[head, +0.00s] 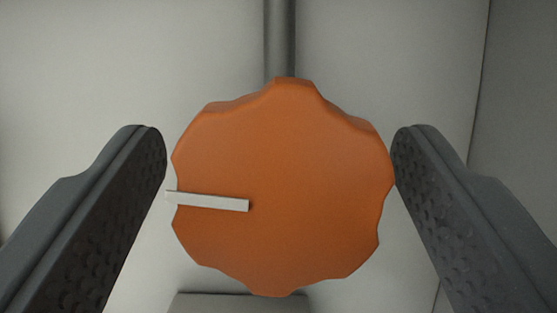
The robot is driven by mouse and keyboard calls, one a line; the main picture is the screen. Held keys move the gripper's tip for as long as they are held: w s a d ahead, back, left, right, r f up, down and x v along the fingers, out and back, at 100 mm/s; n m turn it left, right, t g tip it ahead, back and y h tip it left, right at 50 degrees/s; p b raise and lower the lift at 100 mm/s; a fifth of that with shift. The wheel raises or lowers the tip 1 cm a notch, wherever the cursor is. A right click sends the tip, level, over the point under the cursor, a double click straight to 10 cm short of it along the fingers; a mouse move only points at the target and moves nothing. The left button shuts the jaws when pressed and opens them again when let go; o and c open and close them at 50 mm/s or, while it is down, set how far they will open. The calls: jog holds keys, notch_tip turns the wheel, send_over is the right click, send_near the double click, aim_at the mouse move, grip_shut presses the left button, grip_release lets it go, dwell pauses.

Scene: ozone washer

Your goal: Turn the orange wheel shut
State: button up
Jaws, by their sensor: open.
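The orange wheel (300,160) fills the middle of the head view, face on, with a scalloped rim. A white marker bar (215,202) on its face runs from near the centre to the left rim, almost level. My gripper (278,155) is open, with one dark textured finger on each side of the wheel. The left finger is close to the left rim with a thin gap. The right finger is at or very near the right rim; I cannot tell whether it touches.
A grey vertical pipe (280,38) rises behind the wheel to the top edge. A pale wall (120,60) stands behind, with a corner edge at the right. A grey block (240,303) shows below the wheel.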

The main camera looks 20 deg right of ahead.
jog(key=c, duration=0.9)
jog(key=shift+c, duration=0.2)
jog(key=shift+n, duration=0.3)
jog(key=shift+s+r+n+y, duration=0.15)
jog(key=shift+r+n+y, duration=0.05)
jog(key=shift+n+y, duration=0.25)
jog(key=shift+f+n, duration=0.1)
jog(key=shift+n, duration=0.25)
jog(key=o, duration=0.9)
jog(key=shift+o, duration=0.2)
